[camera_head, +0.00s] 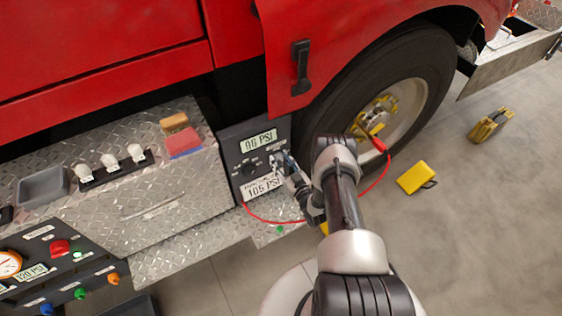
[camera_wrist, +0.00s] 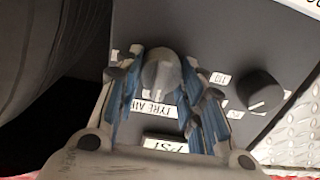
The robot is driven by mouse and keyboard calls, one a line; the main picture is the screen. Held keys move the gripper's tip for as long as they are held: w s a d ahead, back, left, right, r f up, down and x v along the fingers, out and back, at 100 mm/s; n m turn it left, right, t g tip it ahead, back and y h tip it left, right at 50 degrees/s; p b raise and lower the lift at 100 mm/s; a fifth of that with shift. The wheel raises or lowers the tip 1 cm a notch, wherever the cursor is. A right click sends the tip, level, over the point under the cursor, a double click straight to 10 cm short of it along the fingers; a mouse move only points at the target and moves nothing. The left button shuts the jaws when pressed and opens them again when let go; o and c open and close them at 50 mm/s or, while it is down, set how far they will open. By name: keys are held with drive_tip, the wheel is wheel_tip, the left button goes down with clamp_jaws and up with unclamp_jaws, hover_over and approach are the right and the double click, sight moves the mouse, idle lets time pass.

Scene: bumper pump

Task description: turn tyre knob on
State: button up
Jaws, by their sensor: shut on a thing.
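The dark tyre knob (camera_wrist: 161,72) sits on the grey control panel, beside a label reading TYRE AIR (camera_wrist: 153,108). My gripper (camera_wrist: 162,75) is shut on it, with one blue-padded finger on each side. In the head view my gripper (camera_head: 279,160) reaches the right part of the panel (camera_head: 229,134), and its fingers largely hide the knob. The panel's two displays read 96 PSI (camera_head: 259,140) and 105 PSI (camera_head: 262,187).
A second dark knob (camera_wrist: 262,90) stands beside my right finger in the wrist view. A red hose (camera_head: 275,221) loops from the panel to the wheel (camera_head: 390,104). A yellow box (camera_head: 417,178) and a yellow chock (camera_head: 490,125) lie on the floor at right.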

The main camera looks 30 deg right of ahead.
drive_tip(key=shift+c, duration=1.2)
drive_tip(key=shift+m, duration=0.3)
drive_tip(key=m+b, duration=0.1)
drive_tip(key=m, duration=0.2)
drive_tip(key=shift+f+m, duration=0.1)
drive_tip(key=shift+m, duration=0.2)
drive_tip(key=m+b, duration=0.1)
drive_tip(key=m, duration=0.3)
drive_tip(key=shift+d+m, duration=0.1)
drive_tip(key=shift+m, duration=0.2)
drive_tip(key=m, duration=0.4)
drive_tip(key=shift+f+m, duration=0.1)
drive_tip(key=shift+m, duration=0.2)
drive_tip(key=shift+f+m, duration=0.1)
drive_tip(key=shift+m, duration=2.1)
drive_tip(key=o, duration=1)
drive_tip(key=shift+d, duration=0.1)
